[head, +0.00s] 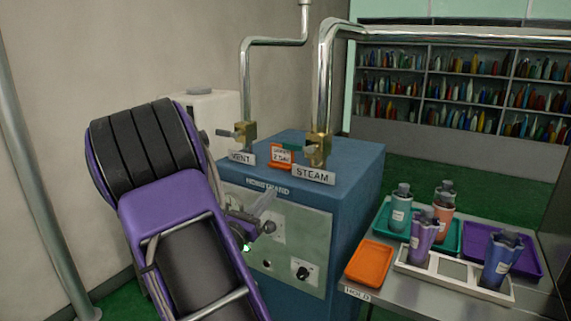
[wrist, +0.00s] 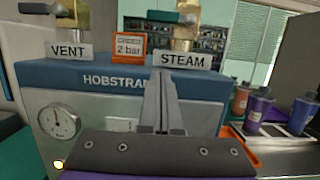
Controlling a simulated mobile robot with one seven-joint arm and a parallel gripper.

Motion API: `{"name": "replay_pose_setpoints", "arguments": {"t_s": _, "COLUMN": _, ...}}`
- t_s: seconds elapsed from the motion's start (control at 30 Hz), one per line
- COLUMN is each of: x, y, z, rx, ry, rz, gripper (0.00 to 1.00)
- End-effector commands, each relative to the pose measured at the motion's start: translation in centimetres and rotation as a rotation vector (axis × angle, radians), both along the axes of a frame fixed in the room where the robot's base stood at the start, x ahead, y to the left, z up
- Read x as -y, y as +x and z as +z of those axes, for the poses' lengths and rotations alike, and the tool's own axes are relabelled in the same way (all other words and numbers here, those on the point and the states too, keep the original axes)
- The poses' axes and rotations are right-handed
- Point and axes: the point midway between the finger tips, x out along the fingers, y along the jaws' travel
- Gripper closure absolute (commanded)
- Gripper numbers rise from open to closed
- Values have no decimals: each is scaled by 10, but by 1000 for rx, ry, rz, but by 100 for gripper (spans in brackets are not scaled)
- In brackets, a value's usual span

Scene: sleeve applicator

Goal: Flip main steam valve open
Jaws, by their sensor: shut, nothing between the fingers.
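The steam valve (head: 319,148) is a brass body under a thick steel pipe, on top of the blue machine behind the STEAM sign (head: 313,175). In the wrist view my gripper (wrist: 163,80) points toward the machine's top edge, below the STEAM sign.
A similar vent valve (head: 245,133) stands left of the steam valve. An orange "2 bar" sign (head: 282,156) sits between them. A gauge (wrist: 60,122) is on the machine's front. Right of the machine, a steel table holds an orange tray (head: 369,263) and several tumblers.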

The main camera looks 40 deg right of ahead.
Motion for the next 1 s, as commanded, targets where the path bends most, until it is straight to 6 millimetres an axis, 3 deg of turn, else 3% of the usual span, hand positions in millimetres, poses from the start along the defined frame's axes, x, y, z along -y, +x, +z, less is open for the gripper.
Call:
{"name": "replay_pose_setpoints", "arguments": {"t_s": 0.17, "x": 14, "y": 3, "z": 4, "rx": 2, "ry": 0, "rz": -4, "gripper": 100}}
{"name": "replay_pose_setpoints", "arguments": {"t_s": 0.6, "x": 98, "y": 27, "z": 26, "rx": 1, "ry": -1, "rz": -5, "gripper": 100}}
{"name": "replay_pose_setpoints", "arguments": {"t_s": 0.8, "x": 93, "y": 27, "z": 57, "rx": 4, "ry": 1, "rz": -1, "gripper": 100}}
{"name": "replay_pose_setpoints", "arguments": {"t_s": 1.0, "x": 93, "y": 27, "z": 64, "rx": 1, "ry": 1, "rz": -1, "gripper": 100}}
